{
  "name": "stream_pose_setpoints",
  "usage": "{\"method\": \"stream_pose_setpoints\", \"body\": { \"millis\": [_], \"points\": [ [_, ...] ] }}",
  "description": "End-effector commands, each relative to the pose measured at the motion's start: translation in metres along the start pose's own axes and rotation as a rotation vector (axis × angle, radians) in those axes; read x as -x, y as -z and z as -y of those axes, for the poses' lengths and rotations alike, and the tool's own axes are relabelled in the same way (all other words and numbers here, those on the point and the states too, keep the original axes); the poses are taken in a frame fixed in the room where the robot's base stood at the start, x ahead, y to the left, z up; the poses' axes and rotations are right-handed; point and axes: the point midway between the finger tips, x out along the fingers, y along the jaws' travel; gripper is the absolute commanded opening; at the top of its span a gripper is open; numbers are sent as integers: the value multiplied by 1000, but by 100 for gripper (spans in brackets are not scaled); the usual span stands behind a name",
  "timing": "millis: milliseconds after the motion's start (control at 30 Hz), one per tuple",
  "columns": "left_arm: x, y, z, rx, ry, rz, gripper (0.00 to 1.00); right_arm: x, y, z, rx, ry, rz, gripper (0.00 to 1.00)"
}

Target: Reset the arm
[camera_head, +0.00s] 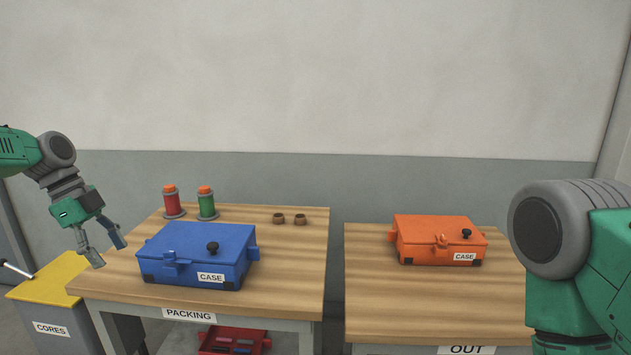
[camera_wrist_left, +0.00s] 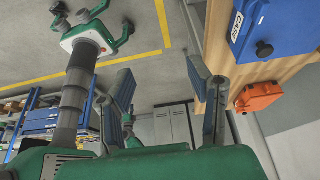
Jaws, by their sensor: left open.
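My left arm comes in from the left in the head view, and its gripper (camera_head: 109,249) is open and empty. It hangs at the left edge of the packing table (camera_head: 304,257), to the left of the blue case (camera_head: 215,245). In the left wrist view the two fingers of the left gripper (camera_wrist_left: 165,110) stand apart with nothing between them. My right arm (camera_head: 580,250) fills the right side of the head view. Its gripper is out of sight.
A red spool (camera_head: 171,203), a green spool (camera_head: 206,204) and two small brown rings (camera_head: 279,219) stand behind the closed blue case. A closed orange case (camera_head: 439,241) sits on the OUT table (camera_head: 365,281). The CORES bin (camera_head: 50,290) is left, and a red container (camera_head: 233,339) is below.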

Motion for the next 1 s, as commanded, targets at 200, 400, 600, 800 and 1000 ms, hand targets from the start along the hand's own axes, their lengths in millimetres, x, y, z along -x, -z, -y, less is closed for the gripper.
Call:
{"method": "stream_pose_setpoints", "body": {
  "millis": [200,400,600,800,1000],
  "points": [
    [-48,12,3,68,-10,14,47,-4,1,0,0,0,-2,40],
    [-101,26,-4,164,-4,30,47,-9,0,0,0,0,-2,40],
    [-184,43,-24,320,-3,52,47,-16,0,0,0,0,-1,40],
    [-308,57,-94,619,9,95,47,-28,-1,0,0,0,-1,40],
    [-402,50,-215,1016,78,170,47,-43,-2,0,0,0,-1,40]
  ]
}}
